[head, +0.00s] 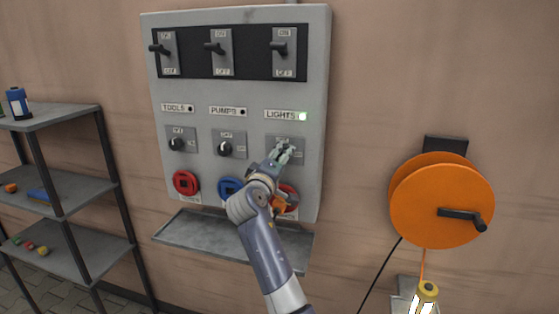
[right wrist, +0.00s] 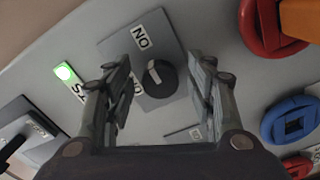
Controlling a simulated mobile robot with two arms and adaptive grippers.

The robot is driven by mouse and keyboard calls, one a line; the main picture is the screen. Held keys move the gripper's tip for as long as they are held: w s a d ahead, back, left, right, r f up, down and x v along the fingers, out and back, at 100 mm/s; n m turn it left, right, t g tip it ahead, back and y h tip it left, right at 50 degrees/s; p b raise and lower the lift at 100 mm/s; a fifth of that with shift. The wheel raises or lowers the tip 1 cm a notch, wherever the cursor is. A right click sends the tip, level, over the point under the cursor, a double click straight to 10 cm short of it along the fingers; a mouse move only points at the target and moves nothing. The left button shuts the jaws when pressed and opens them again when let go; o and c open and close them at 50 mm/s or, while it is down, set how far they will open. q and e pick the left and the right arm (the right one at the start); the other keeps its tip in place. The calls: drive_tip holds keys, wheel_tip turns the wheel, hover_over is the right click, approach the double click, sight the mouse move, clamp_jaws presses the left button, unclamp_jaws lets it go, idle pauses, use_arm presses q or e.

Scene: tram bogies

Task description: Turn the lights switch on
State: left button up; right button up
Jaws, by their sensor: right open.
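The lights column is at the right of the grey wall panel (head: 235,95). Its indicator (head: 303,116) glows green, also in the right wrist view (right wrist: 65,72). Its rotary switch is mostly hidden by my right gripper (head: 284,155) in the head view. In the right wrist view the black knob (right wrist: 160,80) sits on a grey plate, its pale pointer mark toward the upper ON label (right wrist: 141,37). My right gripper's open fingers stand either side of the knob, with gaps; contact is not seen. The lights lever (head: 281,47) is above. My left gripper is not in view.
The tools knob (head: 176,143) and pumps knob (head: 225,148) are to the left, their indicators dark. Below are a red socket (head: 186,183), a blue socket (head: 230,188) and a metal ledge (head: 205,237). An orange reel (head: 440,200) hangs right; shelves (head: 75,190) stand left.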

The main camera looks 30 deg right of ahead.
drive_tip(key=v, duration=1.2)
drive_tip(key=shift+f, duration=0.1)
